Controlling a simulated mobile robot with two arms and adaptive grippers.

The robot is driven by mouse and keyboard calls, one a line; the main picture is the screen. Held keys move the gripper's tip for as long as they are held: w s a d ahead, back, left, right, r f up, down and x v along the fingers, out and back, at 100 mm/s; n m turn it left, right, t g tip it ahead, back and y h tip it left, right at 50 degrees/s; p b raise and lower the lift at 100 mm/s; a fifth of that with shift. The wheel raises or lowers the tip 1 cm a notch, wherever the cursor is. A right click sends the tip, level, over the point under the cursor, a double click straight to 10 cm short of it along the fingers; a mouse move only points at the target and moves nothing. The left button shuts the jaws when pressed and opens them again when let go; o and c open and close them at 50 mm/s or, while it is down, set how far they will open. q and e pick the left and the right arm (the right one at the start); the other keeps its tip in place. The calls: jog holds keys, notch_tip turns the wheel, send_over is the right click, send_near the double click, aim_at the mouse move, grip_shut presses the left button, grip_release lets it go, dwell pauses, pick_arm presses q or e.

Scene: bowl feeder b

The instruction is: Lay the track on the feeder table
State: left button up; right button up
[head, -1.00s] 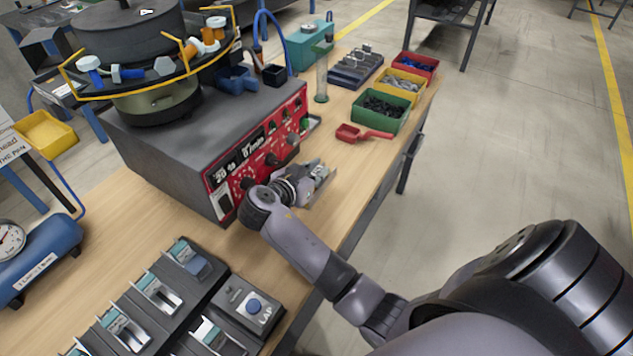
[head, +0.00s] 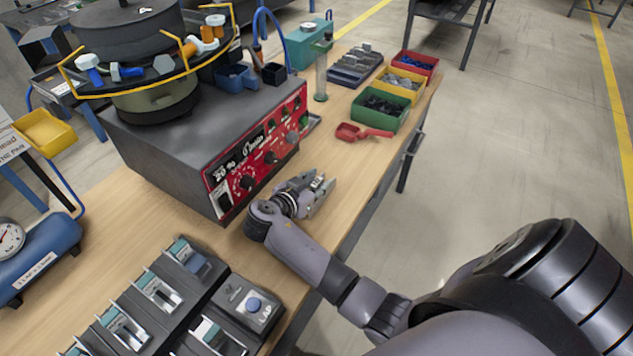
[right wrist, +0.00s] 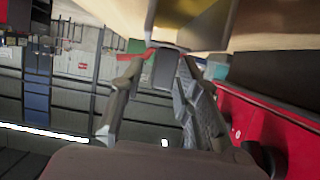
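The feeder is a dark box (head: 165,165) with a red control panel, carrying a round bowl (head: 125,30). My right gripper (head: 322,184) is over the wooden table (head: 345,165), in front of and to the right of the red panel (head: 250,165). In the right wrist view its fingers (right wrist: 166,72) reach forward, with a dark block-like shape between their tips. I cannot tell if that shape is a held piece or part of the gripper. No piece shows clearly as the track. My left gripper is not in view.
A red scoop (head: 363,132) lies beyond the gripper, before green (head: 378,112), yellow (head: 402,80) and red (head: 415,64) bins. The table's right edge is close to my arm.

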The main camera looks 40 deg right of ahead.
jog(key=shift+r, duration=0.1)
jog(key=shift+a, duration=0.2)
jog(key=b+v, duration=0.2)
jog(key=v, duration=0.9)
jog(key=shift+s+a+r, duration=0.2)
jog(key=shift+r, duration=0.05)
